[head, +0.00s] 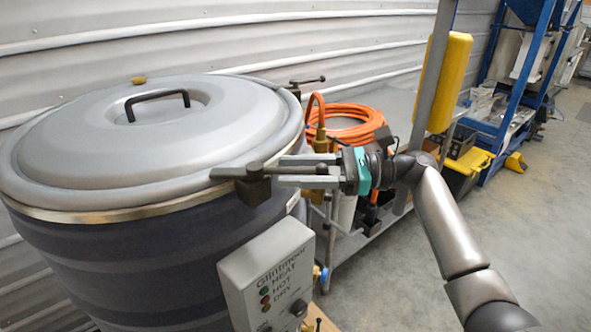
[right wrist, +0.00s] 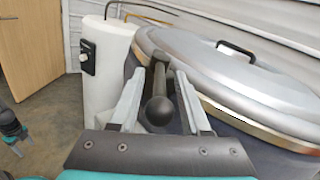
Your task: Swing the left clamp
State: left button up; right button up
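The large grey drum (head: 130,260) has a domed lid (head: 190,130) with a black loop handle. Another dark clamp (head: 305,81) is at the back right of the rim. My right gripper (head: 278,170) is at the near clamp, its fingers apart. In the right wrist view, the clamp's bar and round knob (right wrist: 158,111) lie between the spread fingers; contact cannot be told.
A control box (head: 268,270) with indicator lights is on the drum's front. Behind my right gripper are a coiled orange hose (head: 352,125) and a bench. A white cylinder (right wrist: 108,60) stands beside the drum. Open floor (head: 400,270) lies to the right.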

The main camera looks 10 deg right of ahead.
jog(key=s+d+b, duration=0.1)
jog(key=d, duration=0.6)
jog(key=shift+s+d, duration=0.15)
jog(key=shift+d, duration=0.05)
jog(key=shift+c, duration=0.4)
